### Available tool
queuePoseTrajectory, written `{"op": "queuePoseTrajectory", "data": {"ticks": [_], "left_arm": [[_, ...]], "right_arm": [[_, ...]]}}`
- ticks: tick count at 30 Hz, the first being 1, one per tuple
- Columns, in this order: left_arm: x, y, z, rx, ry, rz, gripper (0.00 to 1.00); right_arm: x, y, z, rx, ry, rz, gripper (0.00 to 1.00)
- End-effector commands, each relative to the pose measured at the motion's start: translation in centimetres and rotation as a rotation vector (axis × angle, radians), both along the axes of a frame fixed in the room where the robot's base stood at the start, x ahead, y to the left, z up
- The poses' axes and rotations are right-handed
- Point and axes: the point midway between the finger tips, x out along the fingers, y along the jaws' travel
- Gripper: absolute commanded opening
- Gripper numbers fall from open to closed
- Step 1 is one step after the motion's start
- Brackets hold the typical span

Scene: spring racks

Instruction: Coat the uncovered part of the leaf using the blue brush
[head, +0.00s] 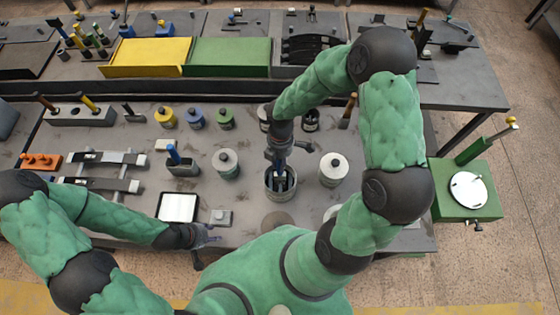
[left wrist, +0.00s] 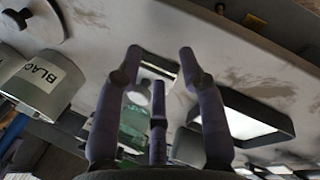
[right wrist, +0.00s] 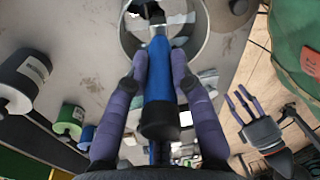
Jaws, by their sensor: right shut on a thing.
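The blue brush (right wrist: 158,75) is held between the fingers of my right gripper (right wrist: 158,72). Its far end reaches into the mouth of an open grey pot (right wrist: 205,45). In the head view my right gripper (head: 279,160) is right above this pot (head: 281,196), whose inside is mostly hidden. Two grey leaf springs with dark patches, an upper leaf (head: 108,157) and a lower leaf (head: 102,184), lie at the left of the bench.
Lidded cans, including a white one (head: 333,168) and a grey one (head: 226,163), stand around the pot. A white-topped tray (head: 179,207) and a blue-handled tool in a holder (head: 181,167) lie between pot and leaves.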

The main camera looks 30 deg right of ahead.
Motion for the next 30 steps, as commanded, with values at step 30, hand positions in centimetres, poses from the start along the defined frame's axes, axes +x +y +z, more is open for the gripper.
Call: {"op": "queuePoseTrajectory", "data": {"ticks": [30], "left_arm": [[0.0, 0.0, 5.5, 0.0, 0.0, 0.0, 0.4]], "right_arm": [[0.0, 0.0, 6.5, 0.0, -0.001, 0.0, 0.0]]}}
